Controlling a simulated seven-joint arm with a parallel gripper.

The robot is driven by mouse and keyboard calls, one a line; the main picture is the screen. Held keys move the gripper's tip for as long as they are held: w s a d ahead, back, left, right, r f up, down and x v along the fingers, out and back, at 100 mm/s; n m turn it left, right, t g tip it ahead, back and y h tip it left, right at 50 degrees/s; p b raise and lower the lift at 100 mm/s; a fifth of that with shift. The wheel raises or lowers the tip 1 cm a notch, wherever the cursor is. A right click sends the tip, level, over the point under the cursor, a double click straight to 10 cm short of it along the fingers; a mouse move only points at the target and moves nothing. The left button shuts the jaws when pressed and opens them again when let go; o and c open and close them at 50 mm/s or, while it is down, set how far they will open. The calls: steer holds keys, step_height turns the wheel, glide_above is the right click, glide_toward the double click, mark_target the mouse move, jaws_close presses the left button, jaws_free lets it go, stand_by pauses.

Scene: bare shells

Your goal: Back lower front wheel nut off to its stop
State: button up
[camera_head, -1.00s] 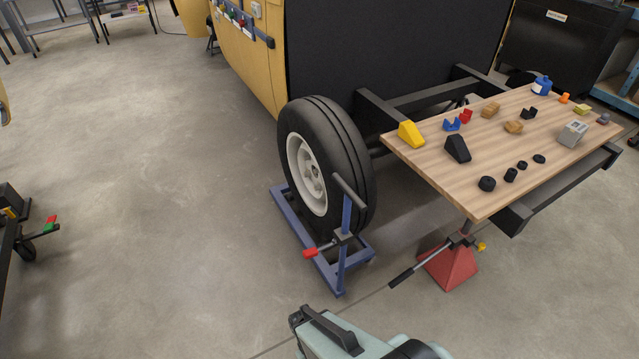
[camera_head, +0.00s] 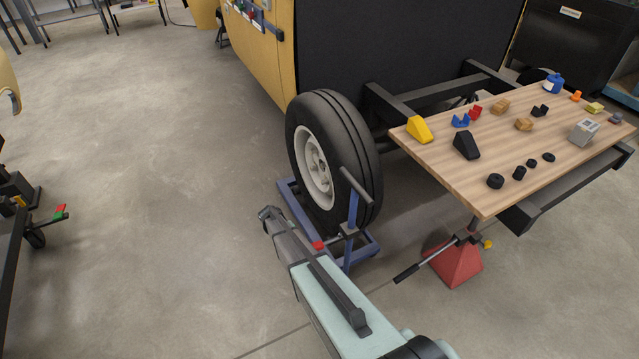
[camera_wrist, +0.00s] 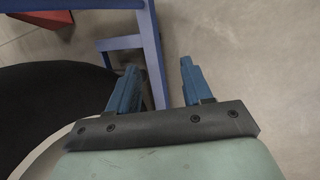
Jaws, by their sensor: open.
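The front wheel (camera_head: 338,150) is a black tyre with a pale rim (camera_head: 314,168), standing in a blue wheel stand on the floor. Several nuts sit around the rim's hub, too small to tell apart; the lower front nut is not distinct. My gripper (camera_head: 268,213) is in front of the wheel, left of the stand, apart from the rim in the head view. In the wrist view, my gripper's two blue fingers (camera_wrist: 157,75) are apart with nothing between them. The dark tyre (camera_wrist: 50,115) fills the left there, and no nut shows.
A wooden table (camera_head: 470,185) with several small parts is at right, above a red jack stand (camera_head: 457,266).

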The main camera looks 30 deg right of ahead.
steer(key=w+d+r+m+t+h, duration=0.15)
steer(key=w+d, duration=0.25)
steer(key=w, duration=0.7)
steer(key=w+d+r+m+h, duration=0.1)
steer(key=w+d+m+h, duration=0.25)
steer(key=w, duration=0.65)
steer(key=m+t+h, duration=0.1)
steer(key=m+h, duration=0.3)
steer(key=m, duration=0.9)
glide_toward(324, 182)
steer(key=x, duration=0.8)
steer(key=shift+w+f, duration=0.2)
steer(key=shift+w, duration=0.15)
steer(key=shift+a, duration=0.1)
jaws_close()
